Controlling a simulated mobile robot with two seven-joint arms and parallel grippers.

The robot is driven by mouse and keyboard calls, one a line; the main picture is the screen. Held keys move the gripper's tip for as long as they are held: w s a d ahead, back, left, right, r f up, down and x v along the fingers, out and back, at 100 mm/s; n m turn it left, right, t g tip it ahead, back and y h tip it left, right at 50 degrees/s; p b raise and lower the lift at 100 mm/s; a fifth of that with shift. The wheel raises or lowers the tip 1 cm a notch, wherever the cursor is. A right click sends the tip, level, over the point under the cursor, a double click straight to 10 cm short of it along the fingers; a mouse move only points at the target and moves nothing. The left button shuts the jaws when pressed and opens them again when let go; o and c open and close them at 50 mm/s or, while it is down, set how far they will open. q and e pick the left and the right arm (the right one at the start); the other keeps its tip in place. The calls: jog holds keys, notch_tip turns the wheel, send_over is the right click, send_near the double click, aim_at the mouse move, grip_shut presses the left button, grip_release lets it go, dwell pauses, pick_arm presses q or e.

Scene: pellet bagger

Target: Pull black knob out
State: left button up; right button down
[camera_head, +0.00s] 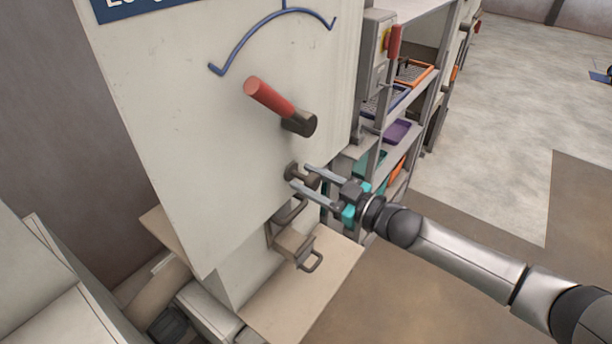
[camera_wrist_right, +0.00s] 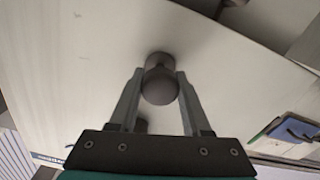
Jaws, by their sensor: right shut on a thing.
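The black knob (camera_head: 293,171) sticks out of the pale machine panel, below the lever with the red handle (camera_head: 268,97). In the right wrist view the knob (camera_wrist_right: 160,82) is a dark round-ended cylinder between the two fingers, with its base at the panel. My right gripper (camera_head: 299,178) comes in from the right and is shut on the knob, one finger on each side. The right gripper (camera_wrist_right: 159,88) also shows in the wrist view, with its fingers pointing at the panel. My left gripper is not in view.
A metal latch with a handle (camera_head: 296,247) sits below the knob, above a tan board (camera_head: 320,285). A shelf rack (camera_head: 430,95) with coloured trays stands to the right, behind my right gripper. Open floor (camera_head: 520,110) lies farther right.

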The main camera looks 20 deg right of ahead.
jog(key=shift+s+d, duration=0.35)
jog(key=shift+s, duration=0.15)
jog(key=shift+f, duration=0.1)
jog(key=shift+c, duration=1.8)
grip_release()
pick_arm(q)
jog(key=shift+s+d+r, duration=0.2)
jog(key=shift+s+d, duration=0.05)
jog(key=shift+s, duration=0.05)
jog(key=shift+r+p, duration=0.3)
pick_arm(e)
jog(key=v, duration=1.5)
jog(key=shift+d, duration=0.15)
